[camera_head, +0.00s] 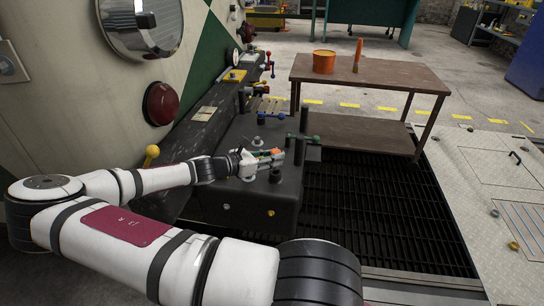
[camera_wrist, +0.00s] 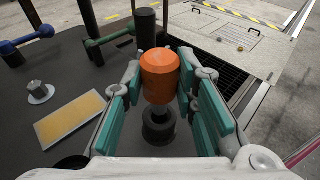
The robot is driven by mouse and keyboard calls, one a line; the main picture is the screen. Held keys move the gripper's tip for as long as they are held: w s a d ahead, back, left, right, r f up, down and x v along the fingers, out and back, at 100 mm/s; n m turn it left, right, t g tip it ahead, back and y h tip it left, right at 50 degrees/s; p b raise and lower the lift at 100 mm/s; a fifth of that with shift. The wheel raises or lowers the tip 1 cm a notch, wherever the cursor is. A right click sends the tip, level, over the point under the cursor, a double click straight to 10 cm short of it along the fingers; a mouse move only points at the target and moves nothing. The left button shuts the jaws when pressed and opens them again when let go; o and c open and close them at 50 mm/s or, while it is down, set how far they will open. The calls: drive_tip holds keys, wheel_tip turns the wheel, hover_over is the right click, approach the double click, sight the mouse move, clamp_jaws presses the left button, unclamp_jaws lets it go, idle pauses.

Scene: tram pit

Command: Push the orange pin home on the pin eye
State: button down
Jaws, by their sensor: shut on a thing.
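The orange pin (camera_wrist: 160,72) stands upright between the fingertips of my gripper (camera_wrist: 161,85) in the wrist view. My gripper is shut on its orange head. A short grey shaft shows below the head and runs down into a black round collar, which looks like the pin eye (camera_wrist: 158,130). A gap with bare shaft shows between head and collar; how deep the shaft sits is hidden. In the head view my gripper (camera_head: 264,157) is over the dark coupler block (camera_head: 240,200), with a small bit of orange between its fingers.
Blue (camera_wrist: 28,40) and green (camera_wrist: 110,38) handles and a black post (camera_wrist: 146,28) stand close by on the block. A yellow plate (camera_wrist: 70,118) lies at left. A brown table (camera_head: 400,75) holds an orange bucket (camera_head: 323,62) and an upright orange object (camera_head: 358,56). A dark grating (camera_head: 380,215) lies right.

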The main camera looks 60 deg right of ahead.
drive_tip(key=shift+f+b, duration=0.75)
drive_tip(key=shift+f, duration=1.5)
drive_tip(key=c, duration=1.2)
unclamp_jaws()
drive_tip(key=shift+f, duration=0.1)
drive_tip(key=v, duration=1.2)
